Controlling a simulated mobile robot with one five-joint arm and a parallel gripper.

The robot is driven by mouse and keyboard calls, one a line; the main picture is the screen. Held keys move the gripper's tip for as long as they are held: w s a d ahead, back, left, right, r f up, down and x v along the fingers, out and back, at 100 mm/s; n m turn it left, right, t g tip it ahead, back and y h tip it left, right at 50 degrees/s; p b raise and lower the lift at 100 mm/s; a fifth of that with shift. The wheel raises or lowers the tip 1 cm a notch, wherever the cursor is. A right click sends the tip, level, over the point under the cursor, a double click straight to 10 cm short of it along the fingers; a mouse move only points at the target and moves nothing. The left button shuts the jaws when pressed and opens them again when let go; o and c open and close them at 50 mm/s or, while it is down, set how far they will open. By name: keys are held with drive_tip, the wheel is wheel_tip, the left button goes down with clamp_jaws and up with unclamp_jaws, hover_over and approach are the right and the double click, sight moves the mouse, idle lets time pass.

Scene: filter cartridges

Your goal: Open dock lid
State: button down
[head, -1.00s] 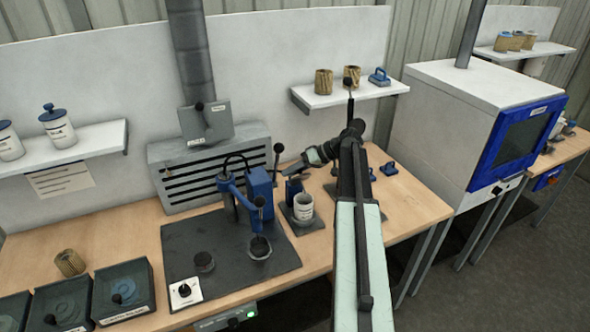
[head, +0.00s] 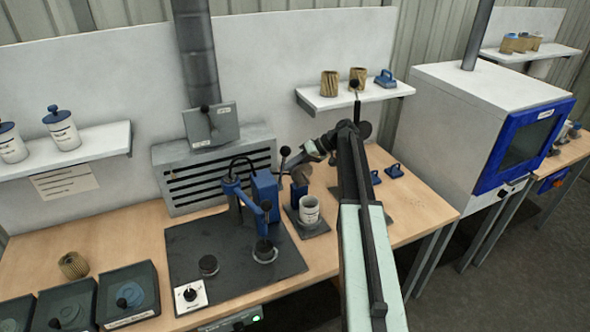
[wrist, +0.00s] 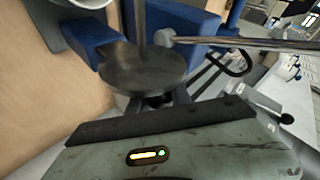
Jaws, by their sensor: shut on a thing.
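The dock (head: 311,228) is a dark base plate with a blue post, and a white labelled canister (head: 309,211) stands upright on it. The dock lid (head: 300,175), a dark round disc, is raised and tilted above the blue post, clear of the canister mouth. My gripper (head: 297,165) reaches in from the right and is shut on the lid. In the wrist view the lid (wrist: 145,72) shows as a dark disc with a stem, just beyond my gripper's dark edge. The fingertips are hidden there, so the exact grip point cannot be told.
A blue press (head: 262,190) with a ball-ended lever (head: 284,151) stands close on the left. A shelf (head: 350,102) holding cartridges is above and behind. Small blue-handled items (head: 394,170) lie to the right. The bench's front right is clear.

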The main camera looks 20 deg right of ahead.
drive_tip(key=shift+w+d+f, duration=0.1)
drive_tip(key=shift+f, duration=0.35)
idle(0.8)
drive_tip(key=c, duration=1.5)
unclamp_jaws()
drive_tip(key=o, duration=0.3)
drive_tip(key=shift+w+d+f, duration=0.1)
drive_tip(key=shift+w, duration=0.1)
drive_tip(key=p+v, duration=0.5)
drive_tip(key=v, duration=0.3)
